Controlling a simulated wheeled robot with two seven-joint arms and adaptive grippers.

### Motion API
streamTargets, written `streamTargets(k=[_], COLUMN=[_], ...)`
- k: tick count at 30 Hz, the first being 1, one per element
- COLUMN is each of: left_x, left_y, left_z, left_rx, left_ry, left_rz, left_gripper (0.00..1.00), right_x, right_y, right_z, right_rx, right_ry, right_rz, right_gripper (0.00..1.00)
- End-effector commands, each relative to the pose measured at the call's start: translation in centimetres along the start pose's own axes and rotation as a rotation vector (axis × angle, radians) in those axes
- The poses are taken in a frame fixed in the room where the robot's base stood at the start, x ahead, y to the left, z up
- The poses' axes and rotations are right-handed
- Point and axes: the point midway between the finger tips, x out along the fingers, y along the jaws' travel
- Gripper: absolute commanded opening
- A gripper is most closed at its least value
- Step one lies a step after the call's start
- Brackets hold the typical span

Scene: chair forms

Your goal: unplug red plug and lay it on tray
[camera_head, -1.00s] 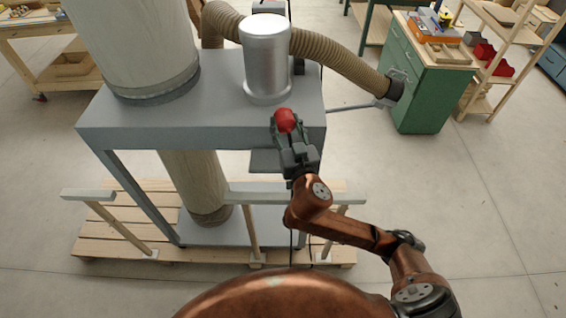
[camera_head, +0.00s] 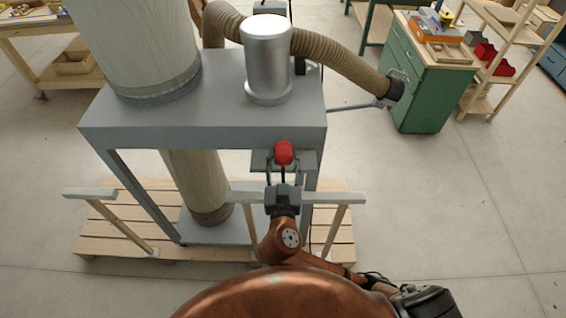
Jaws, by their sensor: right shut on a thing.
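The red plug (camera_head: 284,152) is between the fingertips of my right gripper (camera_head: 281,168), which is shut on it. The plug shows in front of the machine's grey table, below its front edge. A small grey tray (camera_head: 304,161) sticks out below that edge, and the plug appears over its middle. I cannot tell whether the plug touches the tray. My right arm comes up from the lower right. My left gripper is not in view.
The grey machine table (camera_head: 200,118) carries a silver cylinder (camera_head: 266,62) and a ribbed hose (camera_head: 340,58). A light rail (camera_head: 330,198) crosses near my right gripper, above a wooden pallet (camera_head: 110,228). A green cabinet (camera_head: 425,90) stands at the right.

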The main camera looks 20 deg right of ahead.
Motion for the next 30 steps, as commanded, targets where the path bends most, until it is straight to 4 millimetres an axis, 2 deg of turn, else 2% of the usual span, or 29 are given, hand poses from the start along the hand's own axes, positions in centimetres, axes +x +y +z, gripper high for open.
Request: streamTargets(k=[14,21,30], left_x=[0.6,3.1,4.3], left_y=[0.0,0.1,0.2], left_z=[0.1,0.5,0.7], left_rx=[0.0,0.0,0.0], left_ry=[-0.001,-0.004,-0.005], left_rz=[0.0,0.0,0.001], left_gripper=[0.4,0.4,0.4], right_x=[4.5,5.5,6.3], right_y=[0.1,0.0,0.0], right_z=[1.0,3.4,4.5], right_rx=[-0.001,0.002,0.002], right_ry=[0.003,0.0,0.001], right_rz=[0.001,0.001,0.0], right_gripper=[0.01,0.01,0.01])
